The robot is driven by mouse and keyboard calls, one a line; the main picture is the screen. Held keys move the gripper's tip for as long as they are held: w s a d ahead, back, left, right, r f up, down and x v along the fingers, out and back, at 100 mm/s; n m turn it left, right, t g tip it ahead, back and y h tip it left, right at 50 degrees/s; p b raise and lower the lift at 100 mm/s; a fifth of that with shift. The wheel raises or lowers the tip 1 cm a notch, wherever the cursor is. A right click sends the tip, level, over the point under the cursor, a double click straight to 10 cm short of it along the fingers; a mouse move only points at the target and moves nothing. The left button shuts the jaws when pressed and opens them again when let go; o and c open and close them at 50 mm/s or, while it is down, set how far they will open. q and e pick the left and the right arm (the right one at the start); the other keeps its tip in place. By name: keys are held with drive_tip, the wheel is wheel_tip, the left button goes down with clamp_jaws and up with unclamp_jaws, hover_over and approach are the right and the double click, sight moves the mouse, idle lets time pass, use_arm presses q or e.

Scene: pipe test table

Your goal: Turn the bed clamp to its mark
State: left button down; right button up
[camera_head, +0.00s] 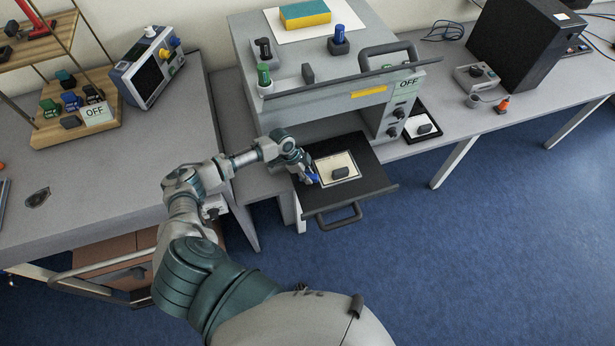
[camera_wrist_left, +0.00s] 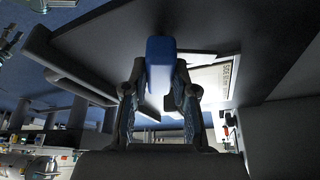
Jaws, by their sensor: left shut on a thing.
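A blue clamp handle (camera_head: 313,178) sits at the left edge of the pulled-out dark bed (camera_head: 372,176) of the grey machine. My left gripper (camera_head: 307,172) is at this handle. In the left wrist view the blue handle (camera_wrist_left: 161,62) stands between the two fingers of my left gripper (camera_wrist_left: 160,92), which are shut on it. The fingers hide part of the handle. I cannot make out its mark in either view. My right gripper is not in view.
A pale plate (camera_head: 325,180) with a small dark block (camera_head: 340,172) lies on the bed. The bed has a front handle (camera_head: 338,217). Blue floor is open at the right.

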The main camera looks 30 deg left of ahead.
use_arm(q)
drive_tip(key=m+b, duration=0.1)
drive_tip(key=m+g+b, duration=0.1)
drive_tip(key=m, duration=0.1)
drive_tip(key=shift+w+f+m, duration=0.1)
drive_tip(key=shift+f+m, duration=0.05)
drive_tip(key=shift+m, duration=0.15)
drive_tip(key=shift+m+g+b, duration=0.8)
drive_tip(key=shift+m+b, duration=0.15)
drive_tip(key=shift+m, duration=0.55)
drive_tip(key=c, duration=0.9)
unclamp_jaws()
